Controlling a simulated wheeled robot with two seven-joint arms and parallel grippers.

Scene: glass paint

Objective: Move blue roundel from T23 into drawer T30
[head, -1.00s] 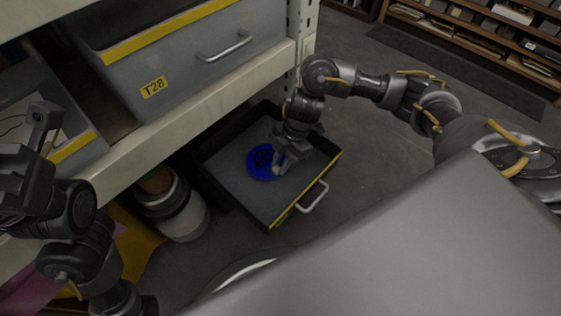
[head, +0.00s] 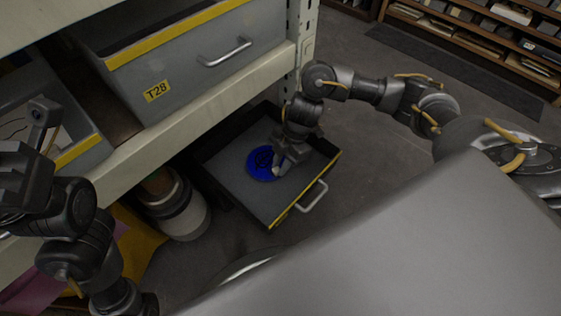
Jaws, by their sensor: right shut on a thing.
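The blue roundel (head: 260,162) is a round blue disc inside the open lower drawer (head: 245,195), which has a yellow front edge and a metal handle. The drawer's label does not show. My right gripper (head: 279,171) is inside the drawer, shut on the right edge of the roundel. I cannot tell whether the roundel touches the drawer floor. My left gripper (head: 30,140) is at the far left, in front of the shelf and away from the drawer. Its finger opening is not clear.
Drawer T28 (head: 180,62) sits on the shelf (head: 215,105) above the open drawer. Another drawer (head: 75,130) is at the left. A canister (head: 178,208) stands left of the open drawer. Clear floor (head: 370,140) lies to the right; more shelving (head: 500,45) is behind.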

